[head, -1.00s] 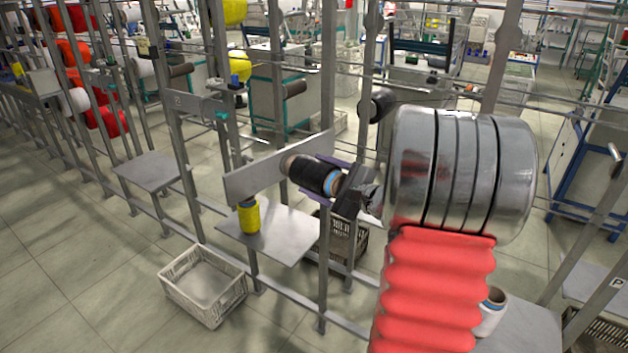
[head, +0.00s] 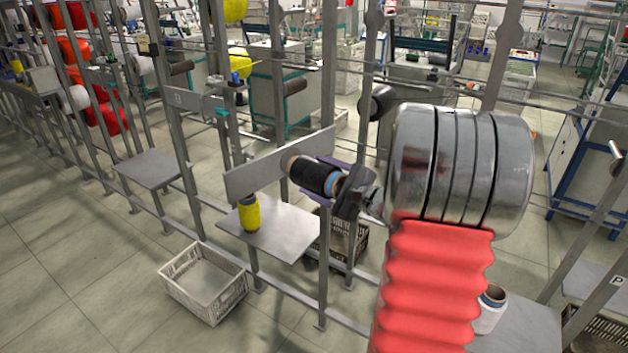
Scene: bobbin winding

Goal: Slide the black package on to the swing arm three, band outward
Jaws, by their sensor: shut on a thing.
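The black package (head: 310,174) lies on its side in the middle of the head view, in front of a flat grey swing arm plate (head: 262,170). The left end of the package is close to the plate. I cannot tell whether it sits on a peg, and I cannot read a number on the plate.
A yellow package (head: 250,213) stands on a grey shelf (head: 275,238) below the plate. An empty crate (head: 203,284) is on the floor at lower left. Metal uprights (head: 323,255) stand close around my arm. A white package (head: 490,310) is at lower right.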

